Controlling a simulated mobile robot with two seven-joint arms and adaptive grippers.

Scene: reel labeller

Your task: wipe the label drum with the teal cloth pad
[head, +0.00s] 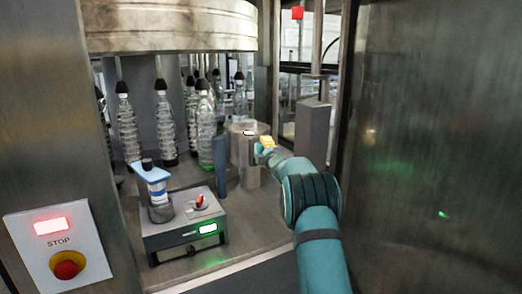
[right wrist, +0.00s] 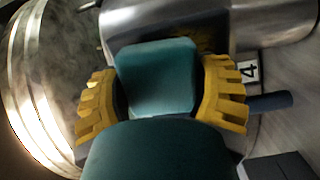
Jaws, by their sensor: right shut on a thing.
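The label drum looks to be the upright steel cylinder (head: 240,131) beside the bottles in the head view. In the right wrist view its shiny side (right wrist: 235,22) fills the top, with a yellowish smear just beyond the pad. My right gripper (head: 267,145) is at the drum's right side, near its top. In the right wrist view its yellow fingers (right wrist: 163,95) are shut on the teal cloth pad (right wrist: 157,75). The pad faces the drum; I cannot tell whether they touch. My left gripper is not in view.
Clear bottles (head: 165,122) hang at the left under a large steel ring (head: 170,25). A grey box (head: 185,236) with a green display and a blue-topped device (head: 153,176) stand in front. A stop-button panel (head: 60,248) is front left. A steel panel (head: 440,130) closes off the right.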

